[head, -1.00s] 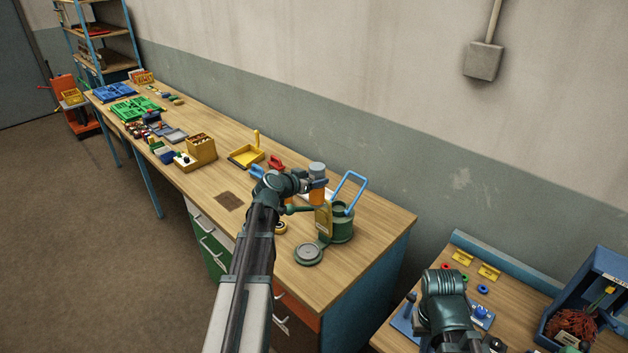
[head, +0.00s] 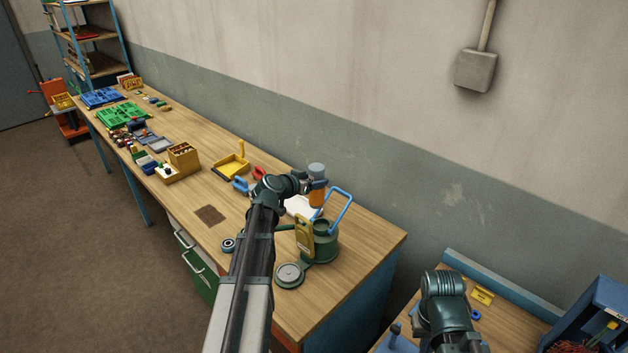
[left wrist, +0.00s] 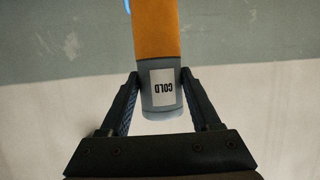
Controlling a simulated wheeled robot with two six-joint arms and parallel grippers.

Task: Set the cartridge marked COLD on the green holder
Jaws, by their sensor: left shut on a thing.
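The cartridge (head: 317,197) is orange with a grey end. My left gripper (head: 318,184) is shut on its grey part and holds it upright above the bench, grey end up. In the left wrist view the cartridge (left wrist: 156,30) shows the white COLD label, upside down, between the fingers (left wrist: 160,92). A green round pot (head: 322,246) with a blue handle, probably the green holder, stands on the bench just in front of and below the cartridge. A flat round green piece (head: 290,275) lies in front of the pot. My right gripper's fingers are not visible.
A yellow tray (head: 231,171), red and blue-handled tools and a wooden box (head: 183,156) stand further left on the bench (head: 262,164). A white sheet lies behind the pot. A lower bench at right holds a blue box (head: 590,310).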

